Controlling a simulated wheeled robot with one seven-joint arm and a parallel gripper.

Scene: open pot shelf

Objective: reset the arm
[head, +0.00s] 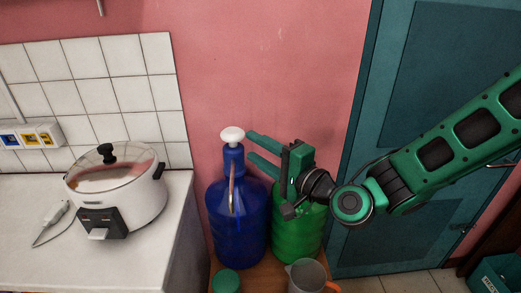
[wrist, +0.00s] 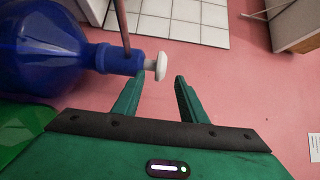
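My gripper (head: 250,145) is at the end of my green arm, pointing left in the head view, just above and right of a blue jug (head: 238,215). Its two fingers are apart, with nothing seen held between them. The jug's white pump top (head: 232,136) is left of the upper fingertip. In the wrist view my gripper (wrist: 158,78) is open too, and the white pump top (wrist: 160,66) shows near the gap between the fingertips. I cannot tell whether it touches them.
A green jug (head: 297,235) stands below my gripper, partly hidden by it. A grey jug with an orange handle (head: 306,277) and a green lid (head: 226,282) are in front. A white cooker (head: 125,205) sits on the left counter (head: 25,245). A teal door (head: 440,60) is at right.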

